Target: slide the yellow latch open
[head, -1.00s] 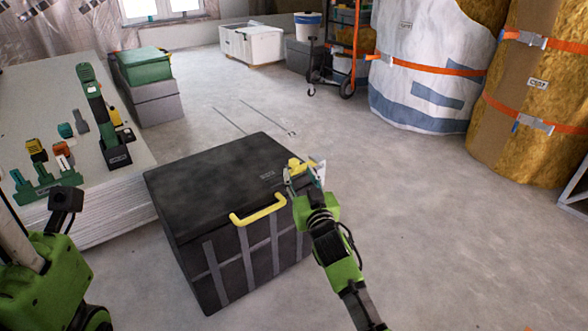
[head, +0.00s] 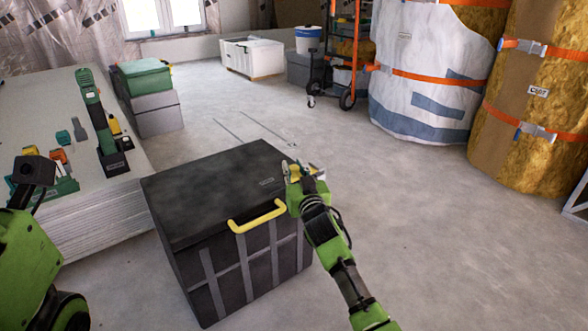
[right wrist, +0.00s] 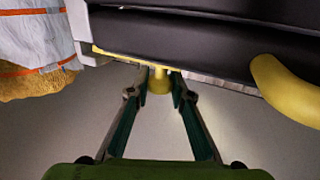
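The black chest (head: 215,190) stands on the floor with its lid down and a yellow handle (head: 258,216) on its front. The yellow latch (head: 294,173) is at the chest's right side, mostly hidden by my right gripper (head: 305,176). In the right wrist view, the latch's yellow knob (right wrist: 159,80) sticks out below the chest's edge. It sits between the two fingertips of my right gripper (right wrist: 160,88). The fingers are apart, with narrow gaps beside the knob. Part of my left arm shows at the left edge of the head view, but its fingers do not.
A stack of panels (head: 100,215) with tools on it stands left of the chest. Grey and green cases (head: 148,95) are behind it. Wrapped insulation rolls (head: 425,75) stand at the back right. The floor (head: 450,240) right of the chest is clear.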

